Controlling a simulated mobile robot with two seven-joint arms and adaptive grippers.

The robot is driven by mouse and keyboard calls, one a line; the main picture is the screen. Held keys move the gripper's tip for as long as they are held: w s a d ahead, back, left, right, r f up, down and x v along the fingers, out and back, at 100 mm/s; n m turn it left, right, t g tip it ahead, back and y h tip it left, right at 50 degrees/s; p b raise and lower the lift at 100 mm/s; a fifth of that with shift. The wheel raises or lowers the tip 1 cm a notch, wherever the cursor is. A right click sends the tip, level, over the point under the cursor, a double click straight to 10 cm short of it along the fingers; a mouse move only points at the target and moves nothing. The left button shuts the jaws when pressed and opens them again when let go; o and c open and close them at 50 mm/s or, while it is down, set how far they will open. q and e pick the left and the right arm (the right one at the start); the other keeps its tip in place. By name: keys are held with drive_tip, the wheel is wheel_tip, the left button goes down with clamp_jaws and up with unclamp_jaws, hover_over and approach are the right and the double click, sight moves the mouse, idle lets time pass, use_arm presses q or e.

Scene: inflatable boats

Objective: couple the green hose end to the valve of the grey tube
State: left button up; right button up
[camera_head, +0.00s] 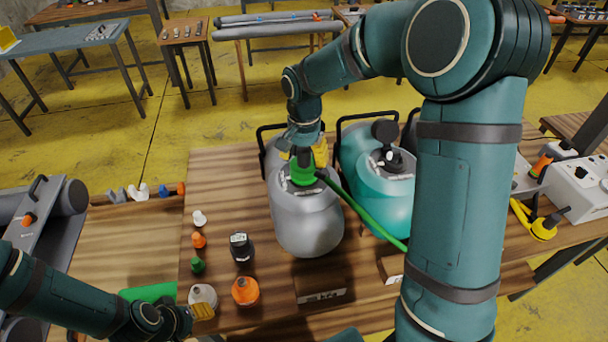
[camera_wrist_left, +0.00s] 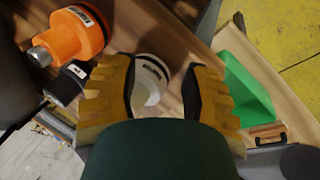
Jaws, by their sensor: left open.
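The grey tube (camera_head: 306,222) stands upright on the wooden table, beside a teal tube (camera_head: 378,190). The green hose end (camera_head: 302,174) sits at the top of the grey tube, over the place of its valve. The valve itself is hidden, and I cannot tell whether the end is seated. The green hose (camera_head: 362,219) runs down to the right behind my right arm. My right gripper (camera_head: 303,157) points down at the hose end, its yellow fingers at either side; its grip is unclear. My left gripper (camera_wrist_left: 163,92) is open around or above a white fitting (camera_wrist_left: 150,78).
An orange fitting (camera_head: 245,291), a black one (camera_head: 241,248) and several small caps stand left of the grey tube. A green block or tray (camera_head: 150,293) lies near my left gripper. A white box (camera_head: 580,188) stands at the right.

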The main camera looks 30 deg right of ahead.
wheel_tip(320, 180, up, 12)
drive_tip(key=shift+r, duration=0.1)
idle(0.5)
idle(0.4)
